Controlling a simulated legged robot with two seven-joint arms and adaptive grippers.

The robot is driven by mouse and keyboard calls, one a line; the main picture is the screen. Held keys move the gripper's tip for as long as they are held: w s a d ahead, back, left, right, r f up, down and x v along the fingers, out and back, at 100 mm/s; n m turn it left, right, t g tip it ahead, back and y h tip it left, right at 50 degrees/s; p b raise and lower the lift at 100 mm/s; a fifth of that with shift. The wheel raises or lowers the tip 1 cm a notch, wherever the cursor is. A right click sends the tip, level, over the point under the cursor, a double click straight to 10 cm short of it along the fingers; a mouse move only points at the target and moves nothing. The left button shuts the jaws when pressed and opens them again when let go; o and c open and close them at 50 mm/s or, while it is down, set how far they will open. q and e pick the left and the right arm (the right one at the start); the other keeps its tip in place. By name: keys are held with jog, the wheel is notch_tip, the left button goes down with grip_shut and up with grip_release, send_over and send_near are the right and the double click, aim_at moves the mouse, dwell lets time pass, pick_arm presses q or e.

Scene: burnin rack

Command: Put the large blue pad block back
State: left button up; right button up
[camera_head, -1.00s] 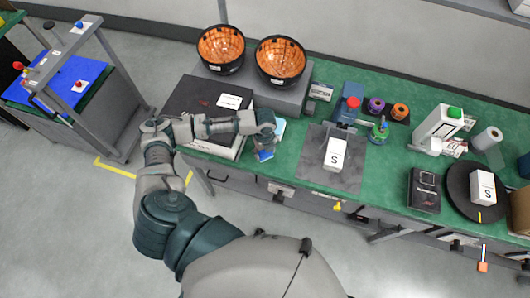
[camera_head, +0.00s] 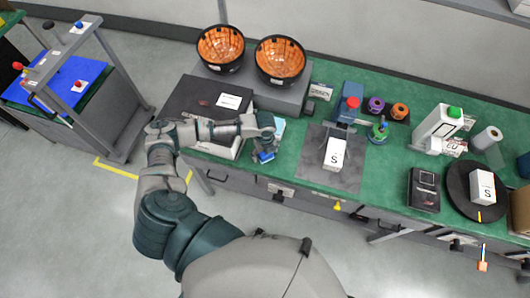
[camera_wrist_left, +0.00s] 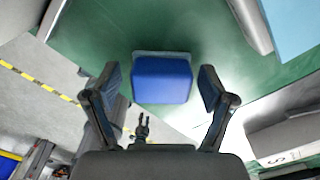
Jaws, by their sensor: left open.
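The blue pad block (camera_head: 265,157) is near the front edge of the green bench, just below my left gripper (camera_head: 265,146) in the head view. The gripper partly hides it there. In the left wrist view the blue block (camera_wrist_left: 161,80) shows its face between the two spread fingers of my left gripper (camera_wrist_left: 160,92). A gap shows on each side, so the fingers are open and do not grip it. I cannot tell how far the fingertips are from it in depth. My right gripper is not seen.
A light-blue item (camera_head: 279,126) lies close behind the gripper. Two orange-lined bowls (camera_head: 279,60) stand behind.

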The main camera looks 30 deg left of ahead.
pick_arm(q)
notch_tip(320, 180, up, 12)
jog(key=shift+p, duration=0.4)
jog(key=shift+r, duration=0.1)
dwell(0.4)
